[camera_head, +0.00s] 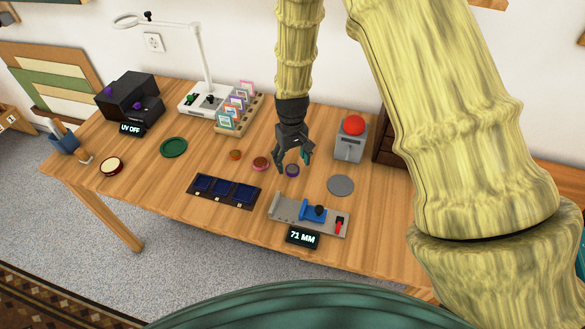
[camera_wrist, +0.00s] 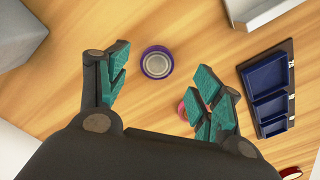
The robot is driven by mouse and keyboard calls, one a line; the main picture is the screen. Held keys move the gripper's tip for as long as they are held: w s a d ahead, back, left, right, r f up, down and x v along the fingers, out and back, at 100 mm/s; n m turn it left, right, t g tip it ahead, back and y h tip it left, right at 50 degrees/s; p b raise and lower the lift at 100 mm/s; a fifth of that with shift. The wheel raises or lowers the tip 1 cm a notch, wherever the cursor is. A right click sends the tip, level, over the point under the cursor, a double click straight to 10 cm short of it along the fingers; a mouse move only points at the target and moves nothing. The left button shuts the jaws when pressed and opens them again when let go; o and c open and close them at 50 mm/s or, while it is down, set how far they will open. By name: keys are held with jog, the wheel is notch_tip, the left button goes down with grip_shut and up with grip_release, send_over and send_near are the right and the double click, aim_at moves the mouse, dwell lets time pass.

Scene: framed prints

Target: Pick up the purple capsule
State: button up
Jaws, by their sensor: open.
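The purple capsule (camera_head: 292,171) is a small round disc with a grey top, lying flat on the wooden table. In the wrist view the capsule (camera_wrist: 157,63) shows between and slightly beyond my fingertips. My gripper (camera_head: 293,163) points down close above it, with its teal-padded fingers spread and empty. In the wrist view the fingers of my gripper (camera_wrist: 164,68) stand left and right of the capsule, apart from it. The exact height gap cannot be told.
A pink-rimmed capsule (camera_head: 261,164) lies close left, partly hidden by a finger in the wrist view. An orange one (camera_head: 235,155) lies farther left. A blue-welled tray (camera_head: 225,191), a grey gauge (camera_head: 288,208) and a red-button box (camera_head: 350,145) surround the spot.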

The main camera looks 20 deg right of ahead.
aim_at(293, 168)
jog(key=shift+w+d+f+p, duration=0.15)
jog(key=shift+f+p, duration=0.25)
jog(key=shift+f, duration=1.4)
jog(key=c, duration=1.1)
